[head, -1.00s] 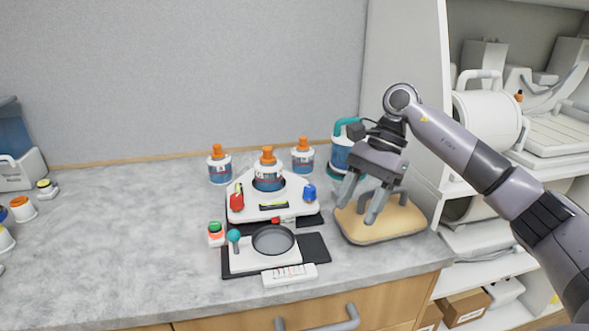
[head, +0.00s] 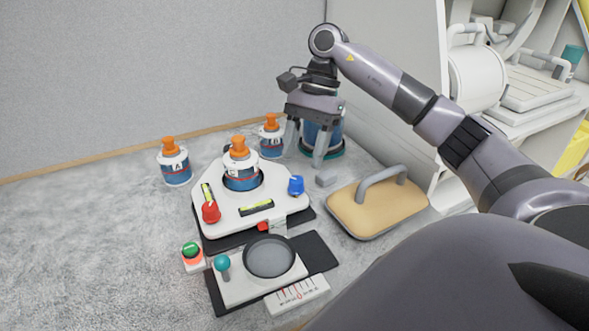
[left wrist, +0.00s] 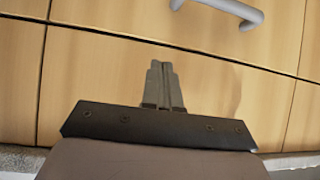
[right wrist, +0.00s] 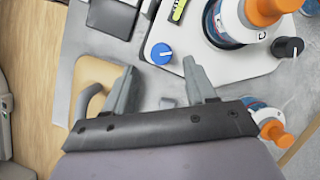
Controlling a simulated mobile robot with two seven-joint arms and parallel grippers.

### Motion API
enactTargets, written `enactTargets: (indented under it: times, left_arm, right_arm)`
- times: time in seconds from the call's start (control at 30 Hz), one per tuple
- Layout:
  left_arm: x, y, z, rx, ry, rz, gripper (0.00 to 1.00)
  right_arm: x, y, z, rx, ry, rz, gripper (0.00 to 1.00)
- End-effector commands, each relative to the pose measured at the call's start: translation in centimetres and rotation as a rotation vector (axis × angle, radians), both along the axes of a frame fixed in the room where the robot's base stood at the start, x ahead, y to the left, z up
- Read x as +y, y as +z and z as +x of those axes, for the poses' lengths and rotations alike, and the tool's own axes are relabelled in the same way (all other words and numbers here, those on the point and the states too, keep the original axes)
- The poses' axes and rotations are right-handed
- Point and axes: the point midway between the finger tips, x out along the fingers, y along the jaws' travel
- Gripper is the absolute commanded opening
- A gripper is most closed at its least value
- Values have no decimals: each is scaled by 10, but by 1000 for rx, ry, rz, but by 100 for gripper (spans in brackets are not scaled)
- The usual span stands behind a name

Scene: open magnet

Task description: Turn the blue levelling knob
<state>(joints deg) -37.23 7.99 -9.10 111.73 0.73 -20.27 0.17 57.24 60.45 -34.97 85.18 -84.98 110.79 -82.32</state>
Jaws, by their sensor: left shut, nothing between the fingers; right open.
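The blue levelling knob (head: 296,186) sits on the right corner of the white levelling plate (head: 225,222). In the right wrist view the blue knob (right wrist: 161,53) lies ahead of the fingers, between and beyond their tips, not touched. My right gripper (head: 304,158) is open and empty, above and behind the knob in the head view; it also shows in the right wrist view (right wrist: 158,78). A red knob (head: 211,212) and a black knob (right wrist: 288,47) are on the same plate. My left gripper (left wrist: 162,66) is shut and empty before wooden drawer fronts.
Bottle C (head: 240,172) stands in the plate; bottles A (head: 175,165) and B (head: 271,140) stand behind. A large blue container (head: 322,135) is behind my right gripper. A tan handled board (head: 375,208) lies right of the plate. The left counter is clear.

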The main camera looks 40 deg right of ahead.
Motion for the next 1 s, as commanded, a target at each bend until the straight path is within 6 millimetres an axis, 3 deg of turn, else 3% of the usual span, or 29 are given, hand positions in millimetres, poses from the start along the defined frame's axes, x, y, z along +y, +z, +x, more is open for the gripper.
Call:
enactTargets:
  times: [0.3, 0.7, 0.73, 0.9, 1.0]
  left_arm:
    - [0, 4, -1, 2, 0, 0, 0]
    - [0, 5, -1, 2, -1, 0, 0]
    - [0, 5, -1, 2, -1, 0, 0]
    - [0, 5, -1, 2, -1, 0, 0]
    - [0, 5, -1, 2, -1, 0, 0]
  right_arm:
    - [16, -39, -4, 3, 0, -1, 56]
    - [19, -47, -4, 0, 0, 0, 56]
    - [19, -47, -4, 0, 0, 0, 53]
    - [19, -47, -4, 0, 0, 0, 0]
    - [19, -47, -4, 0, 0, 0, 0]
